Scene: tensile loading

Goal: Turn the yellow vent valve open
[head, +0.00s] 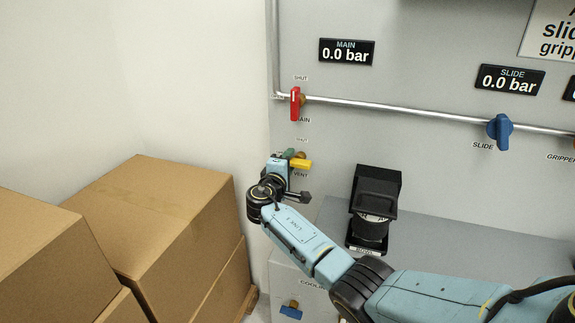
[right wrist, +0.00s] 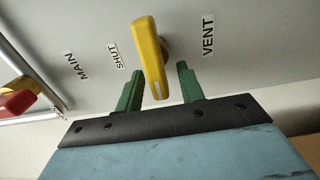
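The yellow vent valve handle (head: 301,164) sits on the grey panel, under a SHUT label and above the VENT label. In the right wrist view the handle (right wrist: 155,62) stands between the two green fingers of my right gripper (right wrist: 159,88). The fingers are open, with a visible gap on each side of the handle. In the head view my right gripper (head: 290,156) is at the valve and its wrist covers part of it. My left gripper is not in view.
The red main valve (head: 295,103) is just above, on a metal pipe (head: 400,109). A blue slide valve (head: 499,131) is to the right. The main gauge (head: 346,52) reads 0.0 bar. Cardboard boxes (head: 150,225) stand at left. A black device (head: 373,205) stands right of the gripper.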

